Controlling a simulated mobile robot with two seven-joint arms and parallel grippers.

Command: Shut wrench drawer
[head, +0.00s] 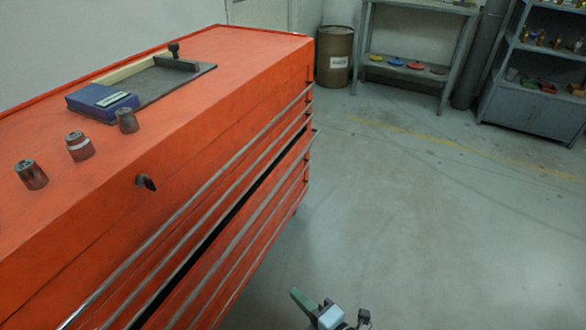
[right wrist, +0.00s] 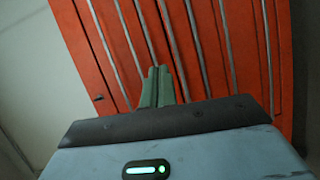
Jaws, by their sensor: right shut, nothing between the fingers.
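The red tool chest (head: 150,130) has several drawers with long metal pull rails. One drawer (head: 248,212) stands slightly out, with a dark gap along its top edge; I cannot read a label that names it the wrench drawer. My right gripper (head: 298,297) is low in the head view, in front of and apart from the drawer fronts. In the right wrist view its green fingers (right wrist: 157,86) are together and empty, pointing at the red drawer fronts (right wrist: 205,50). Whether the fingertips touch a drawer is not clear there. My left gripper is not in view.
Sockets (head: 79,147), a blue box (head: 102,101) and a dark tray (head: 172,82) sit on the chest top. A brown barrel (head: 334,56), a grey table (head: 400,78) and a shelf cabinet (head: 530,113) stand behind. The floor (head: 420,220) right of the chest is clear.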

